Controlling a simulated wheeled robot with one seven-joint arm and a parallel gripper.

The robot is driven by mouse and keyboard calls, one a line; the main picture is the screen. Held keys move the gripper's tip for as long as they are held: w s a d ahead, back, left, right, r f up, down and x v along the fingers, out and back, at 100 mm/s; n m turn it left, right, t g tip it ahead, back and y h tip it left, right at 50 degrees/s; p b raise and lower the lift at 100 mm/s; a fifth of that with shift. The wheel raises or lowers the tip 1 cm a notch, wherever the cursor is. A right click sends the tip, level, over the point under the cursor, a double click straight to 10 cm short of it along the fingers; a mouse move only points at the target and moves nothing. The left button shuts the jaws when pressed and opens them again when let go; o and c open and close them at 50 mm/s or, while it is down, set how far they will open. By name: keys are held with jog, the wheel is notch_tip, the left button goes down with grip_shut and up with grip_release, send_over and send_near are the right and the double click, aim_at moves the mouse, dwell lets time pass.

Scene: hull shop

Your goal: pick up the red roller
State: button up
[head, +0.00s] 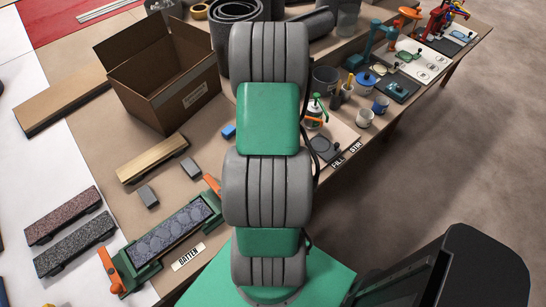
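I cannot make out the red roller for certain. A small red upright object (437,20) stands at the far right end of the bench, too small to identify. Yellow and blue parts show beside it. My grey and green arm rises through the middle of the head view and covers part of the bench. My gripper does not show, so its state and place cannot be seen.
An open cardboard box (160,85) stands on the bench left of my arm. A green clamp fixture (168,235) with orange handles lies nearer. Floor (440,160) at right is clear.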

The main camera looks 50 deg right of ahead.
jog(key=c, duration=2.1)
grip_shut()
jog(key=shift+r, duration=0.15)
